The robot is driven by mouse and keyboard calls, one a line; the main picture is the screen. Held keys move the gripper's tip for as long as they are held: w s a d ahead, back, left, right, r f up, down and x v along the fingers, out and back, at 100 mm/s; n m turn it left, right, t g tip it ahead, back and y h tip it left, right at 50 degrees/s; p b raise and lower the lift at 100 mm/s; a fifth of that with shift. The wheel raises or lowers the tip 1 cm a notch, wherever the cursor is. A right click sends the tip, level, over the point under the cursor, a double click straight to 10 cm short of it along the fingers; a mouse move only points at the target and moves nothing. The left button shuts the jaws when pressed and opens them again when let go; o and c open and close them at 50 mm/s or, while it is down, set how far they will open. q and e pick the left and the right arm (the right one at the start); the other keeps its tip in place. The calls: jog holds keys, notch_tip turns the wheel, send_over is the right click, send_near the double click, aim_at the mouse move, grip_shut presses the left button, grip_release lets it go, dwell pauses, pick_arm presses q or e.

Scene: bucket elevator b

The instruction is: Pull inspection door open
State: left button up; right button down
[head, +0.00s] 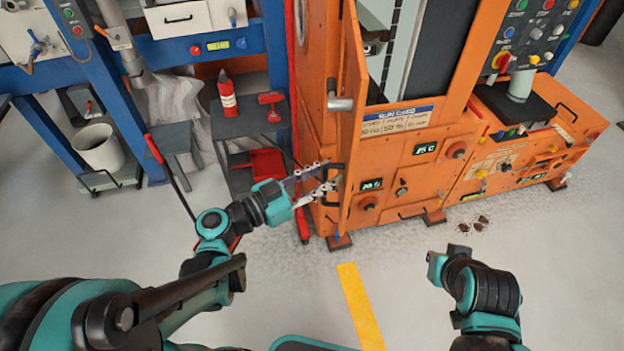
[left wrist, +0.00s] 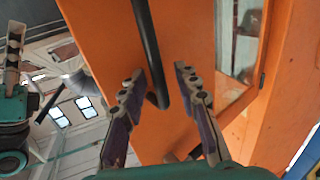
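The orange inspection door (head: 352,110) stands out from the front of the orange bucket elevator, seen nearly edge-on, with the opening showing to its right. Its black bar handle (head: 334,172) is on the door's left face, low down. My left gripper (head: 325,180) is at this handle. In the left wrist view the handle (left wrist: 150,45) comes down between the two spread fingers (left wrist: 158,78), its lower end between the tips; I see no clear contact. The door face (left wrist: 100,30) is behind it. Of my right arm only links show at the lower right; its fingers do not show.
A white bucket (head: 100,147) is farther left. The control panel (head: 530,35) is at the right. Glasses (head: 473,224) lie on the floor. The floor around the yellow stripe (head: 361,305) is clear.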

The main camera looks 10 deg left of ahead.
pick_arm(q)
jog(key=v, duration=1.1)
jog(key=shift+s+a, duration=0.25)
jog(key=shift+s, duration=0.05)
